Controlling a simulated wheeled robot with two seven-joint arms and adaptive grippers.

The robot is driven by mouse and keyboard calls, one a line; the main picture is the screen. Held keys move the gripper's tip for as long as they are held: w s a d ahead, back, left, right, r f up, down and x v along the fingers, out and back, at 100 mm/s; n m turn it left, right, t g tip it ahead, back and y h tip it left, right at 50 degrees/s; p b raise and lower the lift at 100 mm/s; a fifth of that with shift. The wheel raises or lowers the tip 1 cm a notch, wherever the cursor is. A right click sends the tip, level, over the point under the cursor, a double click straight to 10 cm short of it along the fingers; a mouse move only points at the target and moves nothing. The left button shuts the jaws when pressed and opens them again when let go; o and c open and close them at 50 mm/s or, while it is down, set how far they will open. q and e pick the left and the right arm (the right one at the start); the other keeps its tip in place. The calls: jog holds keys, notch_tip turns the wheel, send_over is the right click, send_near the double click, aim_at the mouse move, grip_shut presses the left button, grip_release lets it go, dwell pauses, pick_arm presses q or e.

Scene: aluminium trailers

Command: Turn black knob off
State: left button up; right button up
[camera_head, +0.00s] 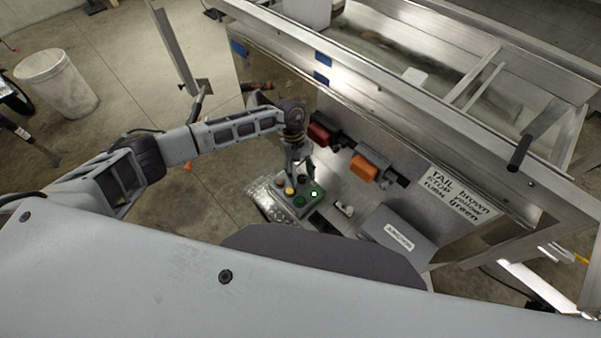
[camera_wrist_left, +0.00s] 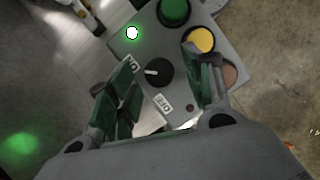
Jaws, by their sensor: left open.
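The black knob (camera_wrist_left: 156,72) sits on a grey control box (camera_wrist_left: 190,120), between an ON label (camera_wrist_left: 131,65) and an OFF label (camera_wrist_left: 163,103). Its white pointer line points left, toward the ON side. A lit green light (camera_wrist_left: 132,33) glows beside it. My left gripper (camera_wrist_left: 160,84) is open, with one green-padded finger on each side of the knob; I cannot tell whether they touch it. In the head view my left gripper (camera_head: 298,168) is over the control box (camera_head: 292,204) and hides the knob. My right gripper is not in view.
A green button (camera_wrist_left: 174,11) and a yellow button (camera_wrist_left: 201,40) are close to the fingers. The trailer's metal side (camera_head: 400,125) stands behind the box, with red (camera_head: 319,134) and orange (camera_head: 364,168) lamps. A grey box (camera_head: 398,232) is to the right. A white bucket (camera_head: 57,82) is far left.

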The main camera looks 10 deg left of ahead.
pick_arm(q)
jog(key=c, duration=1.1)
jog(key=shift+o, duration=0.2)
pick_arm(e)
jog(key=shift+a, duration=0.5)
